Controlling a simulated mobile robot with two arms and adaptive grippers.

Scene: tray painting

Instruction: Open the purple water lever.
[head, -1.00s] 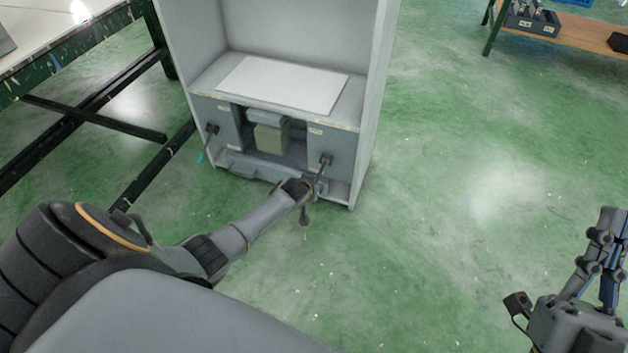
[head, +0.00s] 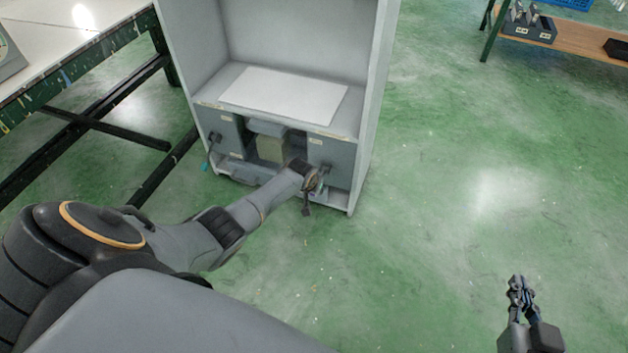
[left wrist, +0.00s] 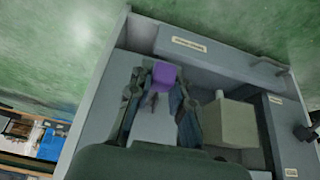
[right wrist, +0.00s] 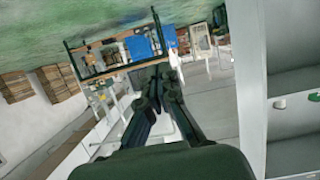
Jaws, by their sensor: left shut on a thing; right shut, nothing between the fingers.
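The purple lever (left wrist: 164,73) shows its purple block end in the left wrist view, between the two fingers of my left gripper (left wrist: 158,88). In the head view my left gripper (head: 314,180) is at the right lower front of the grey cabinet (head: 334,153) and covers the lever there. It is shut on the lever. My right gripper (head: 518,283) is shut and empty, over the floor at the lower right, well away from the cabinet. Its shut fingers also show in the right wrist view (right wrist: 157,78).
A second lever with a teal tip (head: 205,165) hangs at the cabinet's left front. A white panel (head: 285,94) lies on the cabinet shelf. A green-framed table (head: 90,78) stands at the left, a wooden bench (head: 585,38) at the back right. The floor at right is clear.

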